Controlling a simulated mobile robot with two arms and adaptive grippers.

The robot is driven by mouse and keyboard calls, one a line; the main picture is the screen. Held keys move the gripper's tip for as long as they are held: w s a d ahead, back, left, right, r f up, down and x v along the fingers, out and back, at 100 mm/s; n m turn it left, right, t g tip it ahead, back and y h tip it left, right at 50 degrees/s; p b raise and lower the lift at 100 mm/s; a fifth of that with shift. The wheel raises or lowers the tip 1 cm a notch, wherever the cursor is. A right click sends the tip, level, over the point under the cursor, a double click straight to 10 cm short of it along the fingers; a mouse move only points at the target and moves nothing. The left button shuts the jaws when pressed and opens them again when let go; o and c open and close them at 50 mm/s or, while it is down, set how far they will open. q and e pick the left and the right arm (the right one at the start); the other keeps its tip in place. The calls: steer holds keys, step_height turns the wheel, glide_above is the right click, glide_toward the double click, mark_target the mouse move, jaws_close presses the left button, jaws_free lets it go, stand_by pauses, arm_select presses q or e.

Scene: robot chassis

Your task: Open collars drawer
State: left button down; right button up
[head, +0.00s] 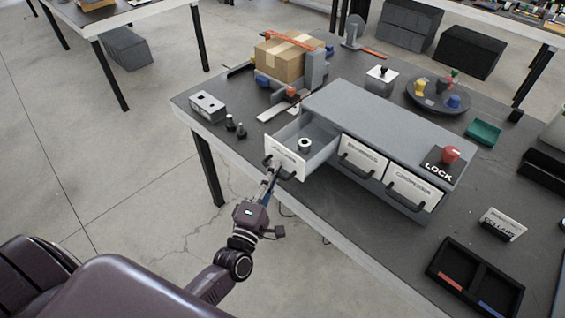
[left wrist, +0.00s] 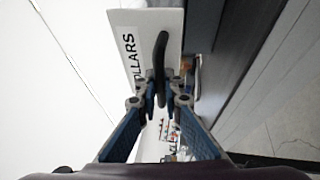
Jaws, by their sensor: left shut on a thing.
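The collars drawer (head: 287,158) is the leftmost drawer of a grey three-drawer cabinet (head: 375,118), and it stands pulled out with its inside showing. A small dark-and-white ring-like part (head: 305,146) is inside it. My left gripper (head: 273,172) is at the drawer's front, shut on its black handle (left wrist: 159,65). The left wrist view shows the handle between the fingertips of the gripper (left wrist: 160,90), beside the white front with its partly hidden label (left wrist: 131,60). My right gripper is not in view.
Two more drawers, the middle one (head: 362,158) and the right one (head: 411,189), are shut. A red knob (head: 450,154) is on the LOCK plate. A black divided tray (head: 475,277) and a collars sign (head: 503,223) are at the right. Small dark parts (head: 235,126) stand left of the open drawer.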

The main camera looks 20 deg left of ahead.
arm_select(q)
steer(key=shift+s, duration=0.2)
steer(key=shift+f, duration=0.1)
steer(key=c, duration=2.3)
jaws_free()
steer(key=s, duration=0.4)
steer(key=s+f, duration=0.1)
steer(key=s, duration=0.3)
steer(key=s+f, duration=0.1)
steer(key=s, duration=0.2)
steer(key=shift+s+d, duration=0.3)
steer(key=shift+s, duration=0.1)
steer(key=shift+f, duration=0.1)
